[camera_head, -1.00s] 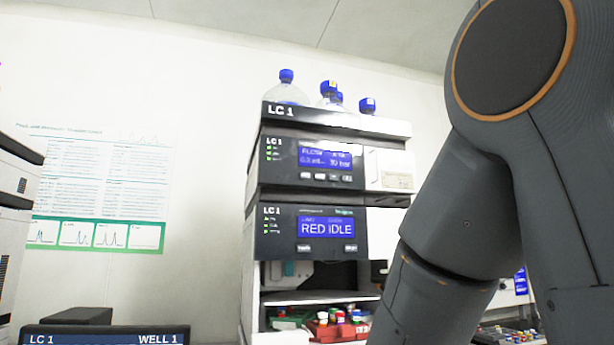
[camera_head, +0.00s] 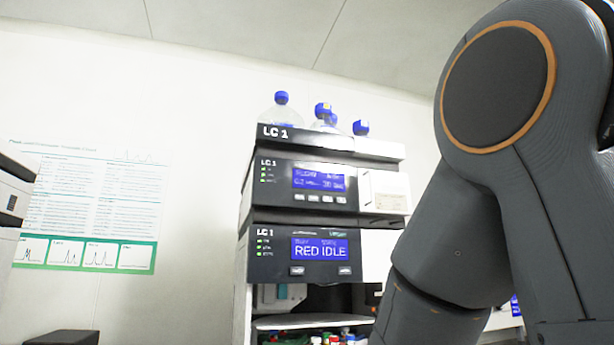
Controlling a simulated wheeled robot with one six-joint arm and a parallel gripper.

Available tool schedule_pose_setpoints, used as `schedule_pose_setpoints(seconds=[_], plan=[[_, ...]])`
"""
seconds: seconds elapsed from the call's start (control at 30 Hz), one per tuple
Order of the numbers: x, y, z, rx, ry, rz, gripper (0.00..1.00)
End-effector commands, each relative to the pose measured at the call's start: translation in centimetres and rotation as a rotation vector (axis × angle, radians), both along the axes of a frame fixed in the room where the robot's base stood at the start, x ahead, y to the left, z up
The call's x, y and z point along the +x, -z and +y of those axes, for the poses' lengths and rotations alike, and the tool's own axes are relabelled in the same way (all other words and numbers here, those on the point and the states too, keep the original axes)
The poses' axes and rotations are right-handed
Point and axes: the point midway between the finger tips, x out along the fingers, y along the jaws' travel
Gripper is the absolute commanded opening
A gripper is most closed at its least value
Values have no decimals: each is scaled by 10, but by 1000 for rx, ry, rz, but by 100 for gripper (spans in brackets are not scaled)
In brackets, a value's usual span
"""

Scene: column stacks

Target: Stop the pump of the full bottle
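The LC 1 stack stands in the middle of the head view. Its pump module (camera_head: 283,183) has a blue screen (camera_head: 319,179) with small blurred text and a row of small buttons (camera_head: 320,198) under it. Below it, a second module (camera_head: 268,259) shows "RED IDLE" on its screen. On the top tray (camera_head: 370,147) stand several clear bottles with blue caps, one at the left (camera_head: 281,112); their fill levels are hard to tell. My gripper is out of the picture; only my arm shows at the right.
Under the modules is an open shelf (camera_head: 300,322) with coloured vials. A dark box (camera_head: 62,338) shows at the lower left and part of another instrument (camera_head: 12,200) at the left edge. A poster (camera_head: 90,205) hangs on the wall. My arm hides the right side.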

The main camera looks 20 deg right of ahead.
Motion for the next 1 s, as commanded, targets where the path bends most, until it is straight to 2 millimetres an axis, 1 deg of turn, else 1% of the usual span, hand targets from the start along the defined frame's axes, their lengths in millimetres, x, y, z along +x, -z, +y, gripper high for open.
schedule_pose_setpoints(seconds=[0.3,0.37,0.4,0.5,1.0], plan=[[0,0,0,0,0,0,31],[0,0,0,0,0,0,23],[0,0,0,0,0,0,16],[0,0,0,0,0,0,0],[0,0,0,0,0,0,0]])
